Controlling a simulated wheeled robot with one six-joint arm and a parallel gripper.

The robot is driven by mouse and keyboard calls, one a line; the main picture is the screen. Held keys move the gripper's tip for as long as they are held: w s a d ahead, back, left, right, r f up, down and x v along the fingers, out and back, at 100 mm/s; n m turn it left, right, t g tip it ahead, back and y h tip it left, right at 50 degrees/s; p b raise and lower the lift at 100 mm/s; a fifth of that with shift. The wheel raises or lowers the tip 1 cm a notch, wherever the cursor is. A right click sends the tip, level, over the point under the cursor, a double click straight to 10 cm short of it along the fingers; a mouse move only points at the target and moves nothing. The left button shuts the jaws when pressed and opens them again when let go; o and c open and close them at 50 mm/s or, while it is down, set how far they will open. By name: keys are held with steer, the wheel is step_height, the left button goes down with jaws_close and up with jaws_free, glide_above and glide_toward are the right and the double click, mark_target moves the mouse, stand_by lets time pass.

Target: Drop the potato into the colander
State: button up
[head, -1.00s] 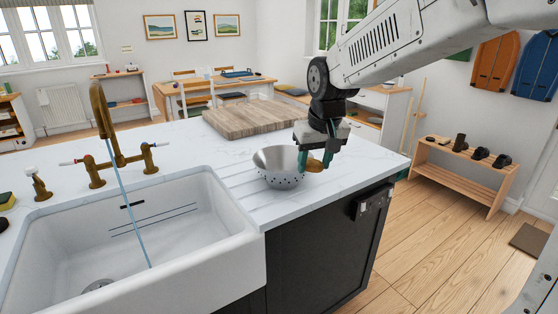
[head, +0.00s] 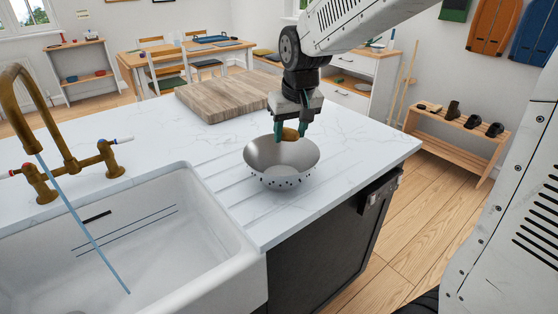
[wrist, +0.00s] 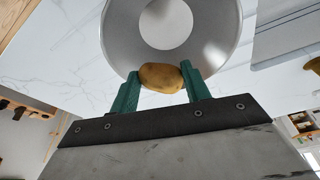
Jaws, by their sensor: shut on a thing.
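The potato (head: 290,134) is brown and held between the green fingertips of my gripper (head: 291,130). The colander (head: 281,165) is a grey metal bowl with holes, standing upright on the white worktop right of the sink. In the head view the potato appears at the colander's far rim, above its opening. In the wrist view the potato (wrist: 161,77) is pinched between both fingers of my gripper (wrist: 160,82), and it overlaps the near edge of the colander's bowl (wrist: 218,38). The potato's height above the rim is hard to tell.
A wooden board (head: 225,96) lies on the worktop (head: 350,130) behind the colander. The white sink (head: 150,240) with a brass tap (head: 40,125) running water is at the left. A shoe rack (head: 460,135) stands on the floor at right.

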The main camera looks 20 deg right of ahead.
steer(key=shift+f, duration=1.7)
steer(key=o, duration=1.1)
steer(key=v, duration=0.8)
